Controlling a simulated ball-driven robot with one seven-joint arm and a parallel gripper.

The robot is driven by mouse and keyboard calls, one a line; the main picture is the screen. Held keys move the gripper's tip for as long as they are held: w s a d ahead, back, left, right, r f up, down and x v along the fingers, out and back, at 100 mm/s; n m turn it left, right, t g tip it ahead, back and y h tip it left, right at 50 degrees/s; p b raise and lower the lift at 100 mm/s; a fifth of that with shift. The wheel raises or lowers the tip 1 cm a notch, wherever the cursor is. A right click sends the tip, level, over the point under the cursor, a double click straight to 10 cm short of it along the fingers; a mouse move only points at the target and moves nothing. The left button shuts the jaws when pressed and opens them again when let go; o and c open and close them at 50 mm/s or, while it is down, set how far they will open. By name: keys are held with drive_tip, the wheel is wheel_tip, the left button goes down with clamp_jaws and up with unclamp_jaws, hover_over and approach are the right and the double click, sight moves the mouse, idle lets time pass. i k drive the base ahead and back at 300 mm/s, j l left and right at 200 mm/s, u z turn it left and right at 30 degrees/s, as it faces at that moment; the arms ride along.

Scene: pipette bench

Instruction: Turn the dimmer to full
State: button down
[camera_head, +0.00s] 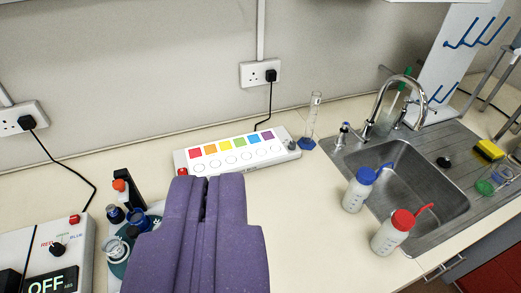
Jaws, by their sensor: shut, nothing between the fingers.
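My purple gripper (204,184) is shut and empty, pointing away over the bench in the lower middle of the picture. Beyond its tips lies a long white box (240,152) with a row of coloured squares and round marks on top. A grey knob (291,145) is on its right end, and a red button (183,172) is on its left end. I cannot tell for sure which control is the dimmer or how the grey knob is turned. The gripper appears apart from the knob, to its left and nearer to me.
A white meter (40,245) reading OFF, with a black knob (57,249), is at left. A measuring cylinder (313,120) stands right of the box. Wash bottles (358,189) (393,231) stand before the sink (425,180). Bench right of the gripper is clear.

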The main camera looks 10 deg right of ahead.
sight(292, 144)
drive_tip(key=i+l+z, duration=0.1)
drive_tip(key=i+l, duration=0.35)
drive_tip(key=l, duration=0.15)
drive_tip(key=i+l+z, duration=0.15)
drive_tip(key=i+l, duration=0.25)
drive_tip(key=l, duration=0.15)
